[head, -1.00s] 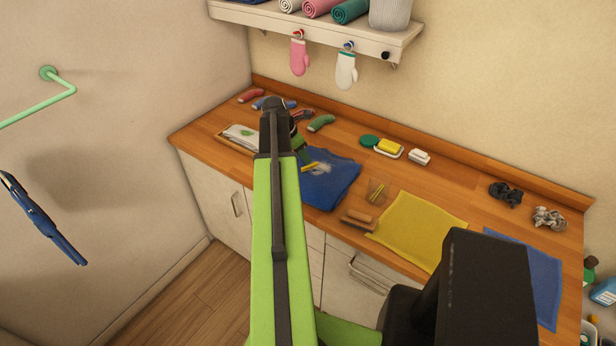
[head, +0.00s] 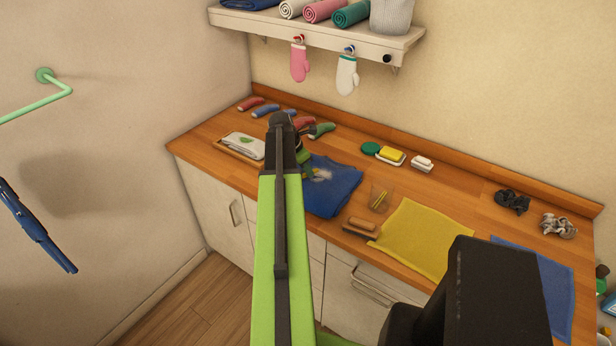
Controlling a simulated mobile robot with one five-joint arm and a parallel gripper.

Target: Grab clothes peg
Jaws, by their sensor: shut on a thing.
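My green arm reaches over the counter, and my gripper (head: 308,170) is small and partly hidden behind the wrist, just above the left edge of the blue shirt (head: 335,190). It is shut on what seems to be a yellow clothes peg, of which hardly anything shows.
A yellow cloth (head: 422,238), wooden brush (head: 361,227) and blue cloth (head: 545,280) lie along the front. A shelf (head: 330,32) with hanging mitts is above.

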